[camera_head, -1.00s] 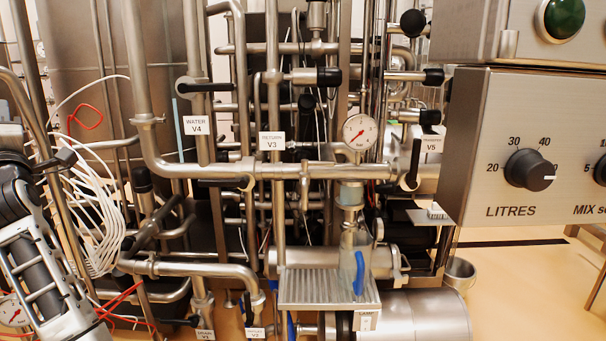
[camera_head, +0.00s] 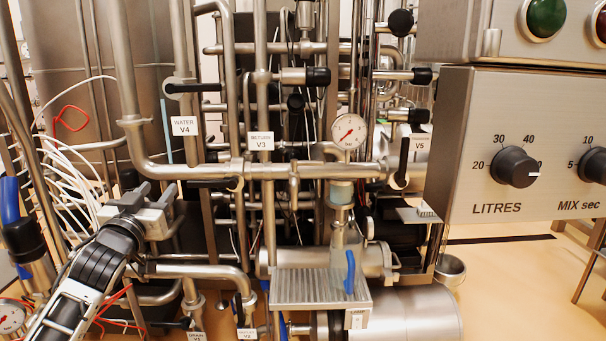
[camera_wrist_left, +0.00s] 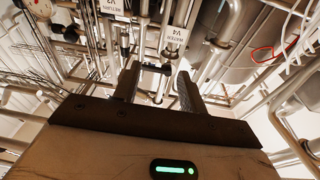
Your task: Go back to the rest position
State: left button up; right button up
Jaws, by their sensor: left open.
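My left gripper (camera_head: 138,200) is in the lower left of the head view, in front of the pipework. Its jaws are open with nothing between them. In the left wrist view its two fingers (camera_wrist_left: 156,90) stand apart, with pipes and the V4 label (camera_wrist_left: 176,33) beyond them. I cannot tell from the pictures whether the fingers touch any pipe. My right gripper shows in neither view.
Steel pipes with valves, such as the one labelled V3 (camera_head: 261,141), fill the middle. A pressure gauge (camera_head: 348,132) and a ribbed metal tray (camera_head: 310,286) are there. A control box (camera_head: 540,140) with knobs stands at the right. White cables (camera_head: 75,180) hang at the left.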

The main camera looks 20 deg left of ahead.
pick_arm(q)
jog(key=s+d+f+m+g+h, duration=0.2)
jog(key=d+f+m+h, duration=0.15)
jog(key=d+f, duration=0.55)
jog(key=s+d+f+m+g+h, duration=0.25)
jog(key=d+f+m, duration=0.2)
jog(key=f, duration=0.95)
jog(key=s+d+f+m+g+h, duration=0.3)
jog(key=s+d+f+g+h, duration=0.15)
jog(key=s+d+f, duration=0.95)
jog(key=s+d+n, duration=0.1)
jog(key=d+n, duration=0.3)
jog(key=d, duration=0.3)
jog(key=shift+d+r+n+t, duration=0.2)
jog(key=shift+n+t, duration=0.1)
jog(key=shift+n, duration=0.1)
